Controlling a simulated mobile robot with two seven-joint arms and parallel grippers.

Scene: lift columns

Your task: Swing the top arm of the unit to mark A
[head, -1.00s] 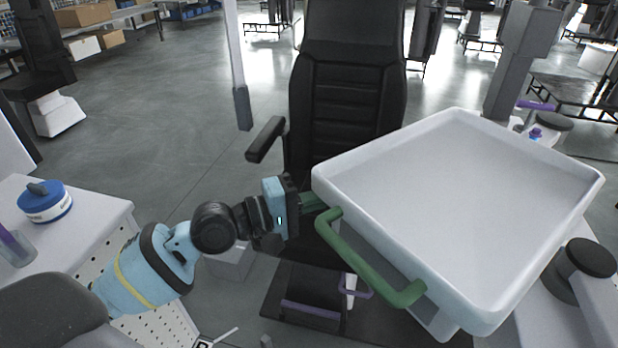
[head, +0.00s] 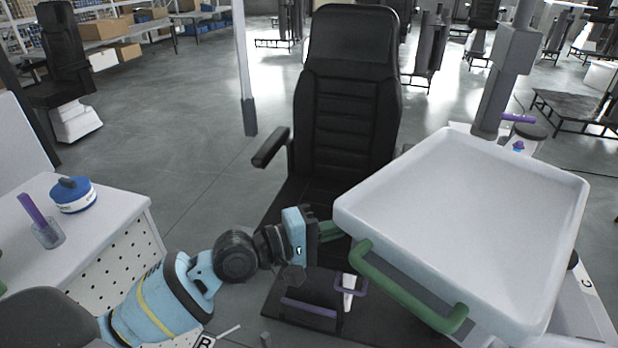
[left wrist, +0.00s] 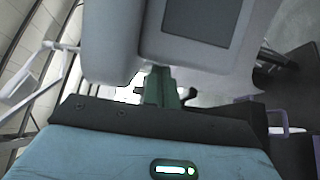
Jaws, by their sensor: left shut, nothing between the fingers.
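A white tray (head: 460,205) with a green bar handle (head: 405,290) is at the right in the head view, in front of a grey column (head: 513,55). The arm under the tray is hidden. My left gripper (head: 333,232) is shut and empty, with its green fingers at the tray's left corner. In the left wrist view, the fingers (left wrist: 160,85) reach up to a pale grey body; whether they touch it I cannot tell. A mark B (head: 205,342) shows at the bottom edge and a mark C (head: 588,283) at the right. I see no mark A. My right gripper is out of view.
A black seat (head: 345,110) with an armrest (head: 270,147) stands behind my left gripper. A white bench (head: 120,225) at the left carries a blue-and-white round container (head: 73,195) and a clear cup (head: 47,234) with a purple stick. Open floor lies between bench and seat.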

